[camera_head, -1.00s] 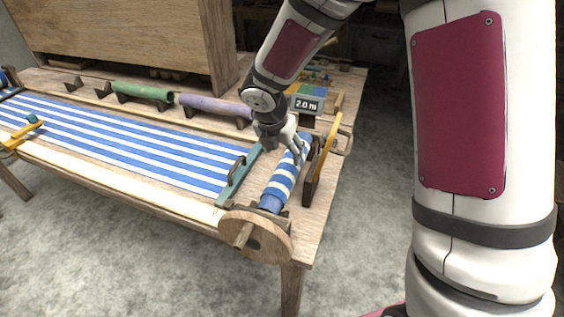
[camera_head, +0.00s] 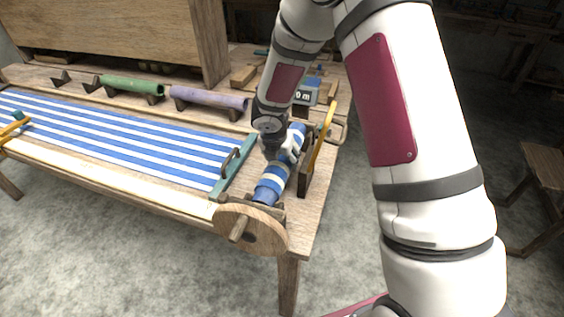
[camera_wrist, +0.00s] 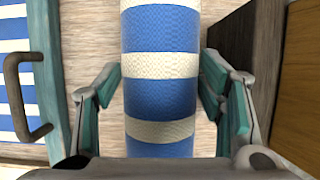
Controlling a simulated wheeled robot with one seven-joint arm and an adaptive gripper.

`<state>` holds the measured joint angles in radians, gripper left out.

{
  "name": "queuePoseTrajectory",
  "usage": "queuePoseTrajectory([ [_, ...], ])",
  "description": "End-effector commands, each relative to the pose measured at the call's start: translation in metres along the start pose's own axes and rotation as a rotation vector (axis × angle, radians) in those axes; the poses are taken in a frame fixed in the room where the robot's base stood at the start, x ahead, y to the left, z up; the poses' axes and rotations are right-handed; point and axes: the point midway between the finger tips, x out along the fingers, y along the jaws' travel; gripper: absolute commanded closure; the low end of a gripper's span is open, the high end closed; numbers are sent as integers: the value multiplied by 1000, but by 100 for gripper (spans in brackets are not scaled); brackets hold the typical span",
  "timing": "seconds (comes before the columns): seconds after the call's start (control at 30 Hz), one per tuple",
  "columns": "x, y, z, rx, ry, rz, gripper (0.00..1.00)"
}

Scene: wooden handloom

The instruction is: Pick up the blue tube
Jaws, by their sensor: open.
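The blue tube (camera_head: 270,188), a roll with blue and white bands, lies at the right end of the loom, behind the round wooden wheel. In the wrist view the tube (camera_wrist: 160,95) runs up the middle of the picture. My gripper (camera_wrist: 160,82) is open, with one teal-padded finger on each side of the tube and a visible gap on both sides. In the head view my gripper (camera_head: 286,153) is over the tube's middle and hides part of it. Its fingertips are hard to make out there.
A teal bar with a dark handle (camera_head: 231,163) lies left of the tube, by the striped cloth (camera_head: 120,135). A dark wooden block (camera_wrist: 238,45) and a yellow curved piece (camera_head: 321,140) stand close on the right. Green (camera_head: 130,84) and purple (camera_head: 205,97) tubes rest behind.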

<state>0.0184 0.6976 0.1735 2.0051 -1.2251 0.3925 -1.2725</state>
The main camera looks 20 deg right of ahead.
Motion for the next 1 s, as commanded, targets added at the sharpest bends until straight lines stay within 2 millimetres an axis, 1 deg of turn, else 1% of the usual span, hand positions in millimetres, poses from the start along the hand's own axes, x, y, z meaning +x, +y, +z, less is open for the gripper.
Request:
queuePoseTrajectory([
  [0.03, 7, 0, -1, -2, 1, -2, 37],
  [0.13, 14, 0, -1, -2, 1, 0, 37],
  [0.37, 16, 0, 0, 0, 0, 1, 37],
  [0.4, 16, 0, 0, 0, 0, 0, 40],
  [0.57, 16, 0, 0, -1, 0, 0, 76],
  [0.6, 16, 0, 0, -1, 0, 0, 85],
  [0.63, 16, 0, 0, -1, 0, 0, 90],
  [0.87, 15, 0, 1, -1, -1, 1, 90],
  [0.97, 8, 0, 4, 2, -3, 1, 90],
  [1.0, 3, 0, 6, 3, -4, 1, 90],
])
